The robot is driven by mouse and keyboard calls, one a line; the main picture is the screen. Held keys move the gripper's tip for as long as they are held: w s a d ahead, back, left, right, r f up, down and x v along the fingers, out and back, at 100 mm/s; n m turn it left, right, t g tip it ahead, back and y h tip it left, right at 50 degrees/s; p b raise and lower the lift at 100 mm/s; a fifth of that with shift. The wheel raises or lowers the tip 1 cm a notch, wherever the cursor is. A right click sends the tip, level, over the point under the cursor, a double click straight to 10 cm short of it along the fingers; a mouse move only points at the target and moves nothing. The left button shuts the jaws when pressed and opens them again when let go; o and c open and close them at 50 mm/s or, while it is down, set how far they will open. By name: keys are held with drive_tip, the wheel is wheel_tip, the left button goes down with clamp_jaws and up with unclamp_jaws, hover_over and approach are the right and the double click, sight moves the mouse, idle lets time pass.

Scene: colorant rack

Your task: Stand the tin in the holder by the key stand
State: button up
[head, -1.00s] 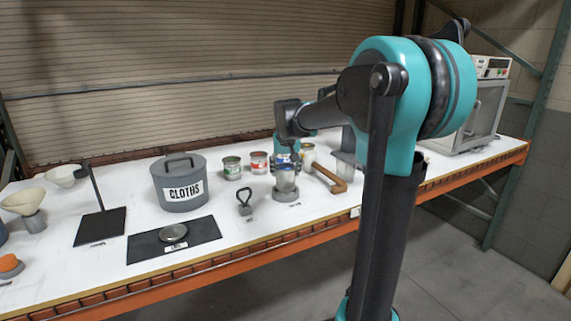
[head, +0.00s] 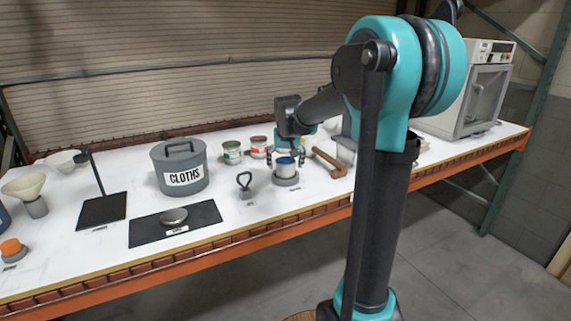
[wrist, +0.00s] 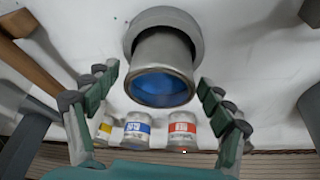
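A grey metal tin with a blue top (head: 286,163) stands upright in a round grey holder (head: 286,181). The wrist view shows the tin (wrist: 162,75) with its base inside the holder's ring (wrist: 142,22). My gripper (wrist: 158,92) is open, its two fingers apart on either side of the tin's blue end, with gaps to both. In the head view my gripper (head: 285,157) is just behind and above the tin. A small dark stand with a loop top (head: 244,184), perhaps the key stand, is left of the holder.
Labelled tins, green (head: 232,153) and red (head: 258,147), stand behind; the wrist view also shows a blue-labelled tin (wrist: 136,130). A wooden-handled tool (head: 328,162) lies right of the holder. A grey CLOTHS pot (head: 180,168) and black mat (head: 150,235) are farther left.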

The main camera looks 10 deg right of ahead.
drive_tip(key=v, duration=1.2)
drive_tip(key=shift+r, duration=0.2)
